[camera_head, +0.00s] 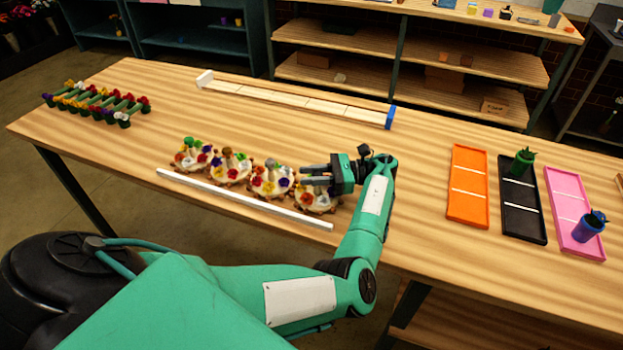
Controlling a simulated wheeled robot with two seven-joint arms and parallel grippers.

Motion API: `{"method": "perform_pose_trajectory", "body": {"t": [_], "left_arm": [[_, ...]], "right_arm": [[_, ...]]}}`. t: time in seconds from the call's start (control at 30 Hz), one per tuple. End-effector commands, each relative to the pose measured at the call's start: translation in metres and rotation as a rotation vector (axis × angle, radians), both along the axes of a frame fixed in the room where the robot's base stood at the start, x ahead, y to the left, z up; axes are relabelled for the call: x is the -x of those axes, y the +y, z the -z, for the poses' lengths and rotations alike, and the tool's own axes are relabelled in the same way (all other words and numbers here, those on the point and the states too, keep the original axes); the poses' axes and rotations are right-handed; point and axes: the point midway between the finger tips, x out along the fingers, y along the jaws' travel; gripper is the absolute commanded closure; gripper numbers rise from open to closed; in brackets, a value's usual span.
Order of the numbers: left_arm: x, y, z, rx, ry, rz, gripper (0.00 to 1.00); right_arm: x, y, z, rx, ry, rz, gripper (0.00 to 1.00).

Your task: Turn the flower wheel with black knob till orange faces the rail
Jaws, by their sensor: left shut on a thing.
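Several flower wheels stand in a slanting row on the wooden table. The leftmost wheel (192,158) has a green knob, the second wheel (230,170) a brown one, and the third wheel (271,184) a pale one. My left gripper (314,178) is over the rightmost wheel (317,204), shut on its knob. That knob is hidden by the fingers, so I cannot tell its colour. Red and yellow flowers show on this wheel; which flower faces the rail is unclear. The white rail (240,198) runs along the near side of the row. My right gripper is out of view.
A flower rack (97,103) stands at the far left. A long wooden track (300,102) with a blue end lies at the back. Orange (468,205), black (521,220) and pink (567,200) trays lie at the right, with green (523,161) and blue (589,226) vases.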

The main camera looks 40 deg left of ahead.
Motion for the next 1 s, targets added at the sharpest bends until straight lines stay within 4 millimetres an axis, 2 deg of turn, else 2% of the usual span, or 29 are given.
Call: {"method": "perform_pose_trajectory", "body": {"t": [0.2,0.7,0.73,0.8,1.0], "left_arm": [[0.0014,0.0000,0.0024,0.002,0.002,-0.036,0.96],[0.0018,0.0001,0.0017,0.002,0.002,-0.044,0.96],[0.0018,0.0001,0.0017,0.002,0.002,-0.044,0.67],[0.0018,0.0001,0.0016,0.002,0.002,-0.044,0.54],[0.0012,0.0000,0.0008,0.001,0.001,-0.043,0.52]], "right_arm": [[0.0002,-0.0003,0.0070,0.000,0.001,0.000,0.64],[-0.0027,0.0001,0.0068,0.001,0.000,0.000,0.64],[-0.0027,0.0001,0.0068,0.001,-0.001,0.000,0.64],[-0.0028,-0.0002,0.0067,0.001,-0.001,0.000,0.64],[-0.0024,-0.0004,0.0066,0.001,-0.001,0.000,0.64]]}}
